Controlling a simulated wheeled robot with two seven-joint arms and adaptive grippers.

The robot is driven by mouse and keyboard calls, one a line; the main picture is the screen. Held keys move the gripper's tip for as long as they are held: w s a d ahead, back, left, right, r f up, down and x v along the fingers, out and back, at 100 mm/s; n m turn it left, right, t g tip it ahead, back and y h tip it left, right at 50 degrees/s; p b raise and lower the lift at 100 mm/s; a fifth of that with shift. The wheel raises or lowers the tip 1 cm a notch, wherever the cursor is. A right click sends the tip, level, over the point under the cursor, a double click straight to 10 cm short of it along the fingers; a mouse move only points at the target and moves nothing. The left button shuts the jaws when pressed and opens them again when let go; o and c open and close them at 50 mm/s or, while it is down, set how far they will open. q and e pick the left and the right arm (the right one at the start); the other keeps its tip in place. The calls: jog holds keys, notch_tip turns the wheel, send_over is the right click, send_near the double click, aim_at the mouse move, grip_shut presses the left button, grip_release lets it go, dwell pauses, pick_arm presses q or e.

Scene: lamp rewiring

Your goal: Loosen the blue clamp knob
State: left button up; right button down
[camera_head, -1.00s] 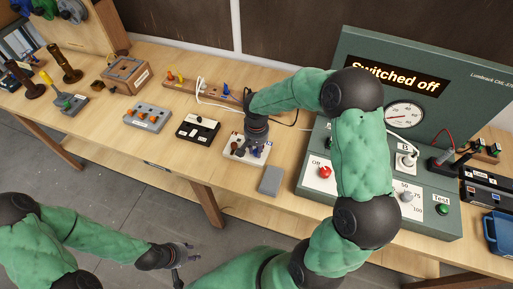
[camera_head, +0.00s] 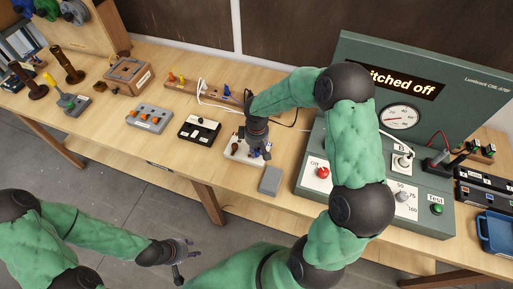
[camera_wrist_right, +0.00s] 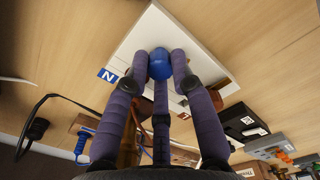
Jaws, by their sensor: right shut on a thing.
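The blue clamp knob (camera_wrist_right: 160,64) sits on a white block (camera_wrist_right: 207,42) marked with a blue N label, seen in the right wrist view. My right gripper (camera_wrist_right: 163,66) has its fingers closed around the knob. In the head view, my right gripper (camera_head: 259,150) points down over the white block (camera_head: 236,155) and hides most of the knob. My left gripper (camera_head: 185,258) hangs in front of the table over the floor, its fingers apart and empty.
A grey box (camera_head: 270,181) lies just right of the white block. A black switch box (camera_head: 199,131) stands to its left. The green test console (camera_head: 330,198) stands right, partly behind my arm.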

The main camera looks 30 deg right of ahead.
aim_at(257, 151)
jog(key=n+p, duration=0.1)
jog(key=n, duration=0.2)
jog(key=shift+s+n, duration=0.1)
jog(key=shift+n, duration=0.2)
jog(key=n+p, duration=0.2)
jog(key=n, duration=0.1)
jog(key=shift+n, duration=0.3)
jog(key=n+p, duration=0.3)
jog(key=n, duration=0.3)
jog(key=shift+d+n+p, duration=0.1)
jog(key=shift+n+p, duration=0.2)
jog(key=c, duration=1.1)
grip_release()
jog(key=shift+o, duration=0.2)
jog(key=shift+r, duration=0.1)
notch_tip(257, 151, up, 12)
